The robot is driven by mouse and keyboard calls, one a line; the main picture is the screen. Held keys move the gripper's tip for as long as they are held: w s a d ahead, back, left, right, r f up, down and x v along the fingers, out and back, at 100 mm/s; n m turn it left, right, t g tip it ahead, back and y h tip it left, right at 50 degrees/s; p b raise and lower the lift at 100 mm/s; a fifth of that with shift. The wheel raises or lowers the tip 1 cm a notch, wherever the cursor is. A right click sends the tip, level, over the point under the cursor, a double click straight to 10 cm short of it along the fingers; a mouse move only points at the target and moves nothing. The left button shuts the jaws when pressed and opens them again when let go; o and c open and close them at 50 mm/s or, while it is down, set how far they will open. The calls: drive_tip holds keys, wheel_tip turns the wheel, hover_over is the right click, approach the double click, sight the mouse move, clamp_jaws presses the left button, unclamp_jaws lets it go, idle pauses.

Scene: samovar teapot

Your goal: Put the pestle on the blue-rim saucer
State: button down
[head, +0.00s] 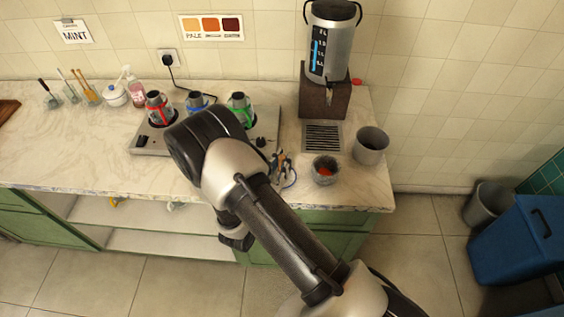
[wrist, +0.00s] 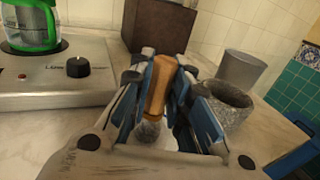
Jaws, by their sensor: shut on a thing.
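My gripper (wrist: 168,85) is shut on the pestle (wrist: 158,90), which has a wooden handle and a grey stone end. The handle is between the blue-padded fingers and the stone end points toward the wrist camera. In the head view my gripper (head: 281,166) is at the counter's front, right of the stove and left of the stone mortar. A thin blue curve, seemingly the rim of the blue-rim saucer (head: 291,183), shows beside and below the gripper. The fingers hide most of it, and I cannot tell whether the pestle touches it.
The grey mortar (head: 325,175) with something red inside stands right of the gripper, and a grey pot (head: 370,146) behind it. A stove (head: 148,143) with several colour-marked pots is at left. A tall dispenser (head: 325,90) stands behind. The counter's front edge is close.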

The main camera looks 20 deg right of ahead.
drive_tip(key=shift+f, duration=0.1)
drive_tip(key=c, duration=1.5)
unclamp_jaws()
